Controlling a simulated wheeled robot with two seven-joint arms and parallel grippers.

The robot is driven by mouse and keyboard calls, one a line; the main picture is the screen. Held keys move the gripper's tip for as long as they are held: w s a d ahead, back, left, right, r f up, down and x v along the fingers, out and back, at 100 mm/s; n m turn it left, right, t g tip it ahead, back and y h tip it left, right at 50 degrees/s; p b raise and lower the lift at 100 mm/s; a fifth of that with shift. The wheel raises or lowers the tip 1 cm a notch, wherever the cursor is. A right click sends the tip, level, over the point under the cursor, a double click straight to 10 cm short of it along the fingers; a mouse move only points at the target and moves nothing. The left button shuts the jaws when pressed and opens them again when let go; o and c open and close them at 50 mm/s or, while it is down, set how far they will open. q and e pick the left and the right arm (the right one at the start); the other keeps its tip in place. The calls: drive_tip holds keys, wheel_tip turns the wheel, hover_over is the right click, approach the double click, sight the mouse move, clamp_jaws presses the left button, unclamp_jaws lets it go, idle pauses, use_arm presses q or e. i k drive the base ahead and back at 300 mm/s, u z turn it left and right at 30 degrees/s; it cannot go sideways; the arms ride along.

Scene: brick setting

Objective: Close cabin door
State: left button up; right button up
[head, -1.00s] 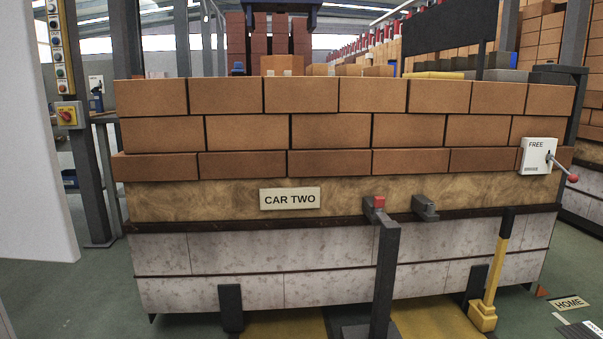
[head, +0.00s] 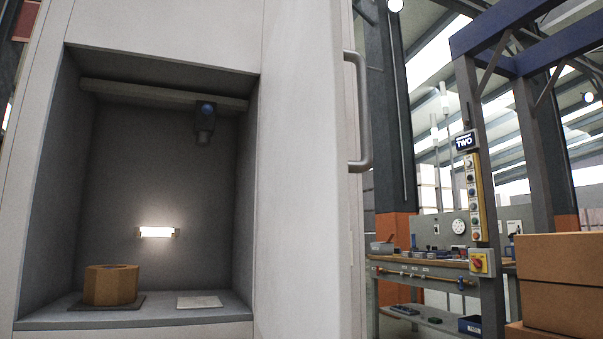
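The pale grey cabin (head: 160,35) fills the left half of the head view. Its opening is uncovered and the dark interior shows. A pale panel (head: 303,170) stands right of the opening. A grey vertical bar handle (head: 364,110) is at its right edge; I cannot tell whether this panel is the door itself or how it is hung. Inside the cabin, an octagonal orange-brown block (head: 111,285) sits on a dark plate beside a small pale plate (head: 199,302). Neither of my grippers is in view.
A lit lamp (head: 157,232) is on the cabin's back wall and a blue-topped fitting (head: 206,112) hangs inside.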

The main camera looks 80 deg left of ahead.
sight(303, 291)
drive_tip(key=u, duration=0.2)
drive_tip(key=i, duration=0.9)
drive_tip(key=u, duration=2.6)
